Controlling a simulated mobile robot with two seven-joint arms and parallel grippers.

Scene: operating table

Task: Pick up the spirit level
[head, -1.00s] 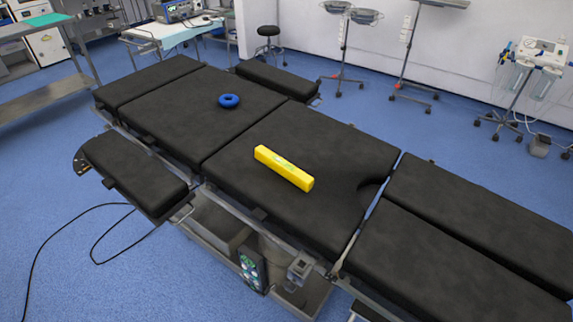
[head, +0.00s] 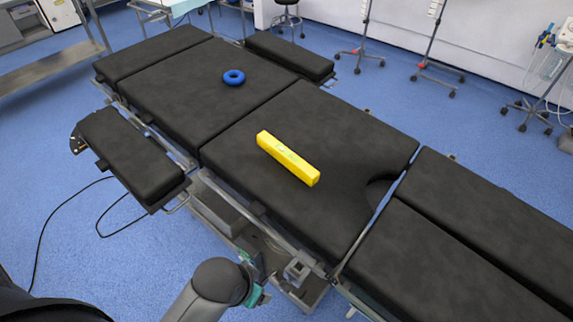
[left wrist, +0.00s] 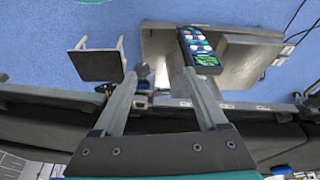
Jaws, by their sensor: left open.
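The spirit level (head: 288,158) is a yellow bar lying flat on the middle black pad of the operating table (head: 250,180). It lies at a slant, and nothing touches it. My left gripper (left wrist: 160,76) shows in the left wrist view with its two grey fingers apart and nothing between them. That view looks onto the table's side and base, and the spirit level is not in it. In the head view only a grey link of my arm shows at the bottom, well apart from the spirit level. My right gripper is in neither view.
A blue ring (head: 234,77) lies on the pad farther back. A side pad (head: 132,155) sticks out at the left. A hand control (left wrist: 200,50) and the metal base show in the left wrist view. The pad around the spirit level is clear.

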